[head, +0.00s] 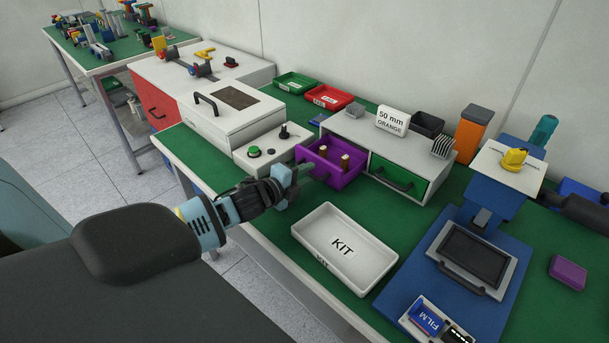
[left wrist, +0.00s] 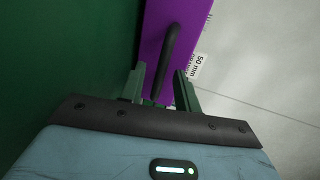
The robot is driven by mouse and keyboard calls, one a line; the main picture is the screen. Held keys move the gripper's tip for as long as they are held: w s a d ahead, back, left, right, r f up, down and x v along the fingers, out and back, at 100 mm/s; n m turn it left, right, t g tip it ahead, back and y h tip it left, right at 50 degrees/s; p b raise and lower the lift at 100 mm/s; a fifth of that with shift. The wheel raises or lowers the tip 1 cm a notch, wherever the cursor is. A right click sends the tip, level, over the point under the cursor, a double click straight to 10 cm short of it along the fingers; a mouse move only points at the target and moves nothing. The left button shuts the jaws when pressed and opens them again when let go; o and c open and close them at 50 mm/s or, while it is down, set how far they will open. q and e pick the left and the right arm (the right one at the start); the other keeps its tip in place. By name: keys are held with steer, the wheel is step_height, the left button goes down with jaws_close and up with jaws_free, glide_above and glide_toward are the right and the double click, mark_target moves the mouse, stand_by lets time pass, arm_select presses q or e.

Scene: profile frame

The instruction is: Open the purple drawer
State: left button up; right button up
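The purple drawer (head: 346,184) sits on the left side of the grey cabinet (head: 405,147) and stands pulled out, with its inside showing. Two brass-coloured pieces (head: 345,161) stand in it. My left gripper (head: 304,170) is at the drawer's front. In the left wrist view, the purple front (left wrist: 185,35) has a dark bar handle (left wrist: 169,55). The left gripper's fingers (left wrist: 160,80) are apart, one on each side of the handle, with gaps visible. Contact with the handle cannot be made out. My right gripper is not in view.
A green drawer (head: 398,179) is closed beside the purple one. A white KIT tray (head: 318,226) lies in front. A control box (head: 270,150) with buttons stands left of the drawer. A blue press (head: 480,235) stands at right.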

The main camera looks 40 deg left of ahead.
arm_select(q)
steer(key=v, duration=0.6)
steer(key=shift+s, duration=0.1)
steer(key=shift+v, duration=0.8)
steer(key=shift+r, duration=0.1)
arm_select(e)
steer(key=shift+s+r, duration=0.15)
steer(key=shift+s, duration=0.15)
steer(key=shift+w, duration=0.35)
arm_select(q)
steer(key=shift+s, duration=0.1)
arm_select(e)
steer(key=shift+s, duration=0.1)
